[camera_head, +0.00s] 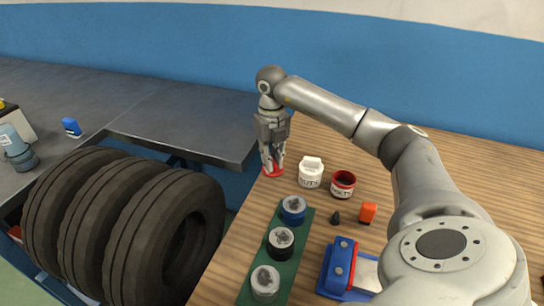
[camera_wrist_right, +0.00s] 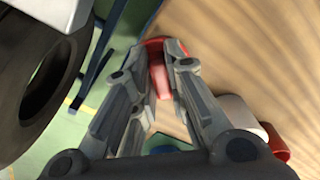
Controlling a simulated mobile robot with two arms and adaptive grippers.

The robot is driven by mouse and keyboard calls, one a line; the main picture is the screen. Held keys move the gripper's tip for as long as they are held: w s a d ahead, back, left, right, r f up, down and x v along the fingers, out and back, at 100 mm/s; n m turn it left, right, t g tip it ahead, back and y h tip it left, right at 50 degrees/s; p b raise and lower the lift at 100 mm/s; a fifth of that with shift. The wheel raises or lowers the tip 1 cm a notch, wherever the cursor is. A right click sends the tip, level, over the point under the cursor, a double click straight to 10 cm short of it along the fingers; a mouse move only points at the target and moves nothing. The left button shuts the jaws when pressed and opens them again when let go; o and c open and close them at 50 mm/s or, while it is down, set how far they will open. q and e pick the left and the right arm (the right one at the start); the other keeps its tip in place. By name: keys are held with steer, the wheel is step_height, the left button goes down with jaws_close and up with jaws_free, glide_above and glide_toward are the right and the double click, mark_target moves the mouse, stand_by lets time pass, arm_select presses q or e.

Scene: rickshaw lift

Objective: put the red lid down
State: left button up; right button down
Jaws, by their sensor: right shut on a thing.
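My right gripper (camera_head: 271,165) is shut on the red lid (camera_head: 274,174) near the left edge of the wooden table. In the right wrist view the fingers (camera_wrist_right: 166,48) pinch the red lid (camera_wrist_right: 160,83) between their tips. The lid is at or just above the tabletop; I cannot tell if it touches. My left gripper is not in view.
Large tires (camera_head: 131,222) stand left of the table edge. A grey bench (camera_head: 180,120) is behind them.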

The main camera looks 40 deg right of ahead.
steer(key=c, duration=1.5)
jaws_free()
steer(key=shift+f, duration=0.15)
steer(key=shift+o, duration=0.2)
step_height(320, 180, up, 12)
steer(key=shift+r+p, duration=0.2)
steer(key=shift+p, duration=0.2)
